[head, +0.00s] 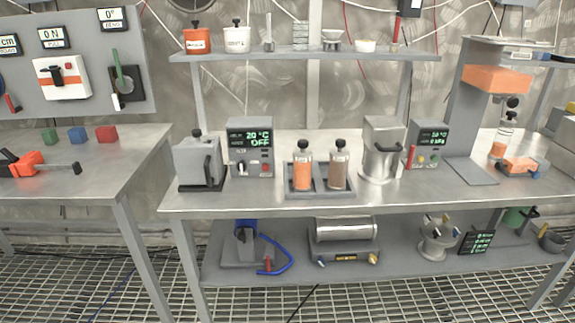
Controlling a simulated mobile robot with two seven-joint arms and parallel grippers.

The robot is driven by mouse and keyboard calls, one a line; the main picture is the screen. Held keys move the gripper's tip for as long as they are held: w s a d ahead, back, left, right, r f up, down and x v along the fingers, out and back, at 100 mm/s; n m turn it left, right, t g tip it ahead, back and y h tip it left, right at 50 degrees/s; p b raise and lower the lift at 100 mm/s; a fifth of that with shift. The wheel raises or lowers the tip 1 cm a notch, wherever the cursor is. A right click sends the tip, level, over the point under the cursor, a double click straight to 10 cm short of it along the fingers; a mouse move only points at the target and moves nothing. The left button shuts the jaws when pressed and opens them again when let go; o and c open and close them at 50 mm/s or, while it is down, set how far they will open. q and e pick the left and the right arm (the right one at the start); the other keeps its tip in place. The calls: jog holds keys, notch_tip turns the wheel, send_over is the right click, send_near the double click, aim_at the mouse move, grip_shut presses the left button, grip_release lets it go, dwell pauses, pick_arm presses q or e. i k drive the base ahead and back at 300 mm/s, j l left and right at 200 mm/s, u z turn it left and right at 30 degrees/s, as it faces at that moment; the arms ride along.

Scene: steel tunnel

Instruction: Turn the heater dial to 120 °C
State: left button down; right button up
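A grey control box (250,148) stands on the middle workbench, left of centre. Its green display (252,138) reads 20 °C and OFF. A second grey control box (428,143) stands further right beside a metal pot, with a small green display that I cannot read surely. Neither of my grippers is in view.
A grey lidded vessel (199,160) stands left of the first box. A shelf (300,56) with containers runs above. The bench's front strip (400,200) is clear.

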aim_at(242, 167)
jog(key=i+j+z, duration=0.1)
jog(key=j+z, duration=0.9)
jog(key=j, duration=0.7)
